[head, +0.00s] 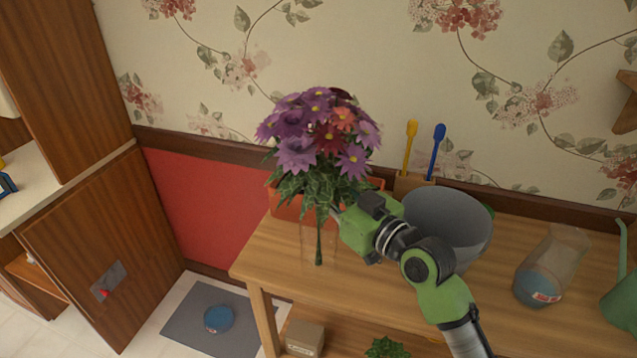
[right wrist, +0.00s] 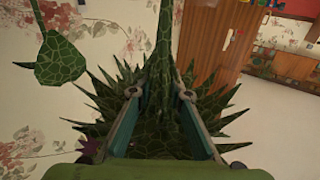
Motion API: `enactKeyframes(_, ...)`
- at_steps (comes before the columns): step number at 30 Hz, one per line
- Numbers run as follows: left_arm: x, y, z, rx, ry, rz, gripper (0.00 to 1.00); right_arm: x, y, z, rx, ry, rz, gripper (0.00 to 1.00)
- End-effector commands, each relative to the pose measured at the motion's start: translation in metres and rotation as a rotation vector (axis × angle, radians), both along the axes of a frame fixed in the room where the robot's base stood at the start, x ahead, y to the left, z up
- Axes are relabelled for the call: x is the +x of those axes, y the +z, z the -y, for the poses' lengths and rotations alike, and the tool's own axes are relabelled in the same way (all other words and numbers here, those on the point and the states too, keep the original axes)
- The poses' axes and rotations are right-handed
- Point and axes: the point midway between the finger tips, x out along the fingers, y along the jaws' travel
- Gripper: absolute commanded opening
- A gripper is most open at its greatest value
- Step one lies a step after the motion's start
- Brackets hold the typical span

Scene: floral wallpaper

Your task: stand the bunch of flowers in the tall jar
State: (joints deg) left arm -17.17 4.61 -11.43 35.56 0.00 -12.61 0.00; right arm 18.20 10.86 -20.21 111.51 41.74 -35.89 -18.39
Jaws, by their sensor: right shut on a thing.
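The bunch of flowers (head: 318,135), purple and red with green leaves, is upright above the left part of the wooden table. My right gripper (head: 338,216) is shut on its green stem, just below the leaves. In the right wrist view, my right gripper's fingers (right wrist: 160,95) lie on either side of the green stem (right wrist: 163,50). A faint, clear tall jar (head: 306,248) stands on the table, and the lower stem overlaps it. I cannot tell whether the stem is inside it or in front of it. My left gripper is not in view.
An orange planter (head: 288,206) is behind the flowers. A grey bowl (head: 450,222) is right of my gripper, near a holder with yellow and blue tools. A clear vessel with blue in it (head: 540,285) and a green watering can (head: 622,300) stand further right.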

Motion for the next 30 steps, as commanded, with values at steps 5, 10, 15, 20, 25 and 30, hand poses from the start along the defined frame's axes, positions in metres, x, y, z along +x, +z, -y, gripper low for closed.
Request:
enactKeyframes(5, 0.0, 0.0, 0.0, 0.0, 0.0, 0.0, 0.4, 0.0, 0.001, 0.0, 0.001, 0.0, 0.002, 0.37)
enactKeyframes(10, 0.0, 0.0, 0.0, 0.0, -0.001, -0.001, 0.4, 0.0, 0.001, 0.0, 0.001, 0.0, 0.001, 0.37)
enactKeyframes(15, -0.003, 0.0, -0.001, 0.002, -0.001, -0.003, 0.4, -0.001, -0.001, 0.001, -0.001, 0.0, -0.002, 0.37)
enactKeyframes(20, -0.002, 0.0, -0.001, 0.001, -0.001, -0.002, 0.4, -0.012, -0.001, 0.011, -0.003, -0.001, -0.002, 0.37)
enactKeyframes(25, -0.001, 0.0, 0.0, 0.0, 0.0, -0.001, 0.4, -0.039, -0.001, 0.034, -0.006, -0.001, 0.0, 0.37)
enactKeyframes(30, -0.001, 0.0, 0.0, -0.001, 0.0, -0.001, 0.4, -0.067, -0.002, 0.057, -0.006, -0.001, 0.0, 0.37)
